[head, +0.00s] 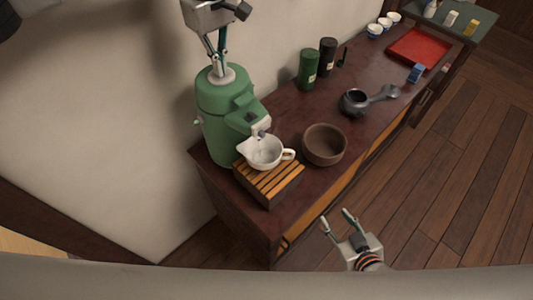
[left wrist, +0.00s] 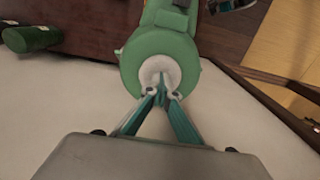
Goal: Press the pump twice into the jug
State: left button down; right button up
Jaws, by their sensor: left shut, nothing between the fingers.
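The green pump pot (head: 220,110) stands at the near left end of the dark wooden cabinet. My left gripper (head: 220,68) is shut and points down at the pale round pump top (head: 229,77). In the left wrist view its fingertips (left wrist: 161,93) are together over the pale pump top (left wrist: 158,73); whether they touch it I cannot tell. The white jug (head: 262,153) stands upright on a slatted wooden stand (head: 268,184), under the pot's spout (head: 261,127). My right gripper (head: 338,222) is open and empty, in front of the cabinet.
A brown bowl (head: 324,144) stands right of the jug. A dark pan-like item with a handle (head: 355,101), a green canister (head: 308,70), a black canister (head: 327,57) and a red tray (head: 419,48) are further along the cabinet. The wall is close behind the pot.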

pick_arm(q)
jog(key=shift+s+f, duration=0.1)
jog(key=shift+f, duration=0.35)
jog(key=shift+r, duration=2)
notch_tip(320, 180, up, 6)
dwell(0.4)
